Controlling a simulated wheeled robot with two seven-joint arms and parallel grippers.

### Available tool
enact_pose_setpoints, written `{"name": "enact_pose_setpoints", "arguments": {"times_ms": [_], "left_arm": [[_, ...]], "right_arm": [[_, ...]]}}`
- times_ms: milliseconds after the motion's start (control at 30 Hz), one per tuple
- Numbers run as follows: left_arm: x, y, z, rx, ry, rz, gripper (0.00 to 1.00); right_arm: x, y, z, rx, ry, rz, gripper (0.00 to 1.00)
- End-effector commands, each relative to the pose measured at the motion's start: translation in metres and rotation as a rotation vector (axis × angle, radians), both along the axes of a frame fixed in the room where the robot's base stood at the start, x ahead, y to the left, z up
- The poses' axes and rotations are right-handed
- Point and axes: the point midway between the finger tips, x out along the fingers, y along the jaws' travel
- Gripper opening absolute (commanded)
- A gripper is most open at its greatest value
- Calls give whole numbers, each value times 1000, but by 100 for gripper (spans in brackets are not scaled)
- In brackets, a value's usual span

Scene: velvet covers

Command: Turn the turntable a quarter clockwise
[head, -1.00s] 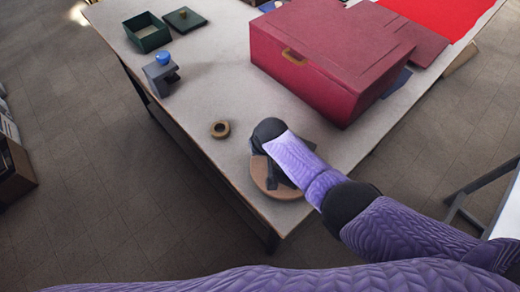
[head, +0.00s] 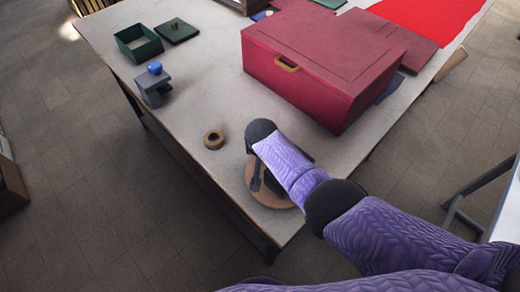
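The turntable (head: 266,197) is a round brown wooden disc near the front corner of the table. My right arm, in a purple sleeve, reaches over it from the lower right. The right gripper (head: 256,178) is at the turntable, mostly hidden under my arm's black end. One dark grey finger-like part shows over the disc's left side. I cannot tell whether the fingers are open or shut, or whether they touch the disc. Much of the turntable's right side is hidden by my arm. My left gripper is out of view.
A small brown ring (head: 213,139) lies left of the turntable. A large red box (head: 300,85) with a brass handle stands behind it. A grey block-like device with a blue knob (head: 154,68), a green open box (head: 137,46) and its lid (head: 178,32) are farther left. The table's middle is clear.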

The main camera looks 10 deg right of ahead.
Motion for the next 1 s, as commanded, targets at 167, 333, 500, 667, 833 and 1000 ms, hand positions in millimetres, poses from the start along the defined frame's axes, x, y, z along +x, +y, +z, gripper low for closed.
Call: {"name": "enact_pose_setpoints", "arguments": {"times_ms": [167, 333, 500, 667, 833, 1000], "left_arm": [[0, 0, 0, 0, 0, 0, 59], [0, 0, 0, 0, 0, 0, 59], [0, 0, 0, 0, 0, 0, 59], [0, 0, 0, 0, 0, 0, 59], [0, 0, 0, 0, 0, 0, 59], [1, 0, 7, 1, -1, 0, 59]], "right_arm": [[0, -1, 0, 0, 2, -8, 0], [0, -1, 0, -1, 1, -9, 0], [0, -1, 0, 0, 1, -9, 0], [0, -1, 0, 0, 1, -8, 68], [0, -1, 0, 0, 0, -8, 69], [-2, 0, 8, 1, 0, -7, 69]]}}
